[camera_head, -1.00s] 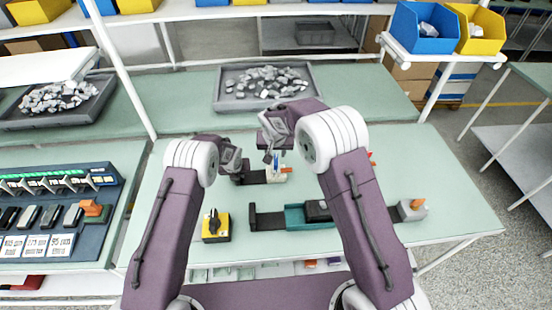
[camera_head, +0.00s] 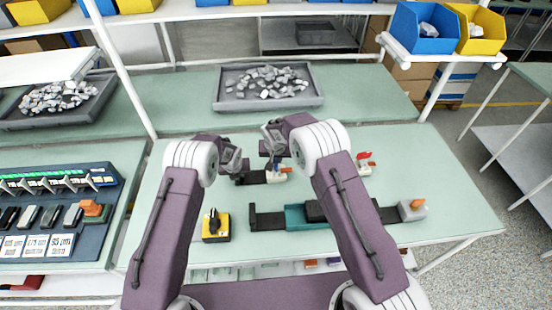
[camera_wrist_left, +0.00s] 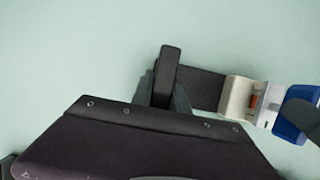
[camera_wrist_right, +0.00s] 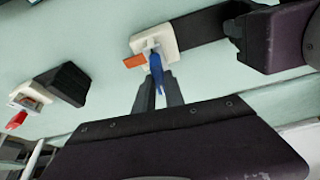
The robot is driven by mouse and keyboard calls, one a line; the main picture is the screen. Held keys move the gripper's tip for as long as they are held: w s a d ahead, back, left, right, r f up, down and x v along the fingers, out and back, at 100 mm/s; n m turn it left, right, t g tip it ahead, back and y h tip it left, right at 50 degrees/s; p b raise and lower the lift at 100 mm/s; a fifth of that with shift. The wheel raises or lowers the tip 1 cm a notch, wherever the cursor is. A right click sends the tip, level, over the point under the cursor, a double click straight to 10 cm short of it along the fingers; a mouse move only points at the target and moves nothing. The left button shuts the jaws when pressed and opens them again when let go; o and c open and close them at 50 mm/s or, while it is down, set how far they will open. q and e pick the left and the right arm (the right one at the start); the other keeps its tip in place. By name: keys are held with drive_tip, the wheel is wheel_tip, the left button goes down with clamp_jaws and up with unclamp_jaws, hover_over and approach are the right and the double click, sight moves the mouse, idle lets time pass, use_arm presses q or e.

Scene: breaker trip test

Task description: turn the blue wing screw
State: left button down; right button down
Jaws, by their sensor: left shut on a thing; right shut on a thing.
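The blue wing screw (camera_wrist_right: 157,70) stands on the cream block (camera_wrist_right: 148,42) of a small fixture, beside an orange tab (camera_wrist_right: 134,62). In the right wrist view my right gripper (camera_wrist_right: 157,92) is shut on the blue wing between its fingertips. The blue part also shows at the right of the left wrist view (camera_wrist_left: 290,122), partly behind a dark finger. My left gripper (camera_wrist_left: 163,92) is shut on the black upright end post (camera_wrist_left: 170,68) of the same fixture. In the head view the fixture's rail (camera_head: 255,178) lies on the green table, partly hidden by my grippers.
A yellow block with a black knob (camera_head: 214,228) and a long rail with a teal section (camera_head: 296,217) lie nearer on the table. A small red-flagged device (camera_head: 364,164) stands to the right. A grey tray of parts (camera_head: 267,88) is behind.

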drive_tip(key=shift+n, duration=0.7)
drive_tip(key=c, duration=1.4)
unclamp_jaws()
drive_tip(key=v, duration=1.2)
drive_tip(key=shift+d, duration=0.25)
use_arm(q)
drive_tip(key=c, duration=1.2)
unclamp_jaws()
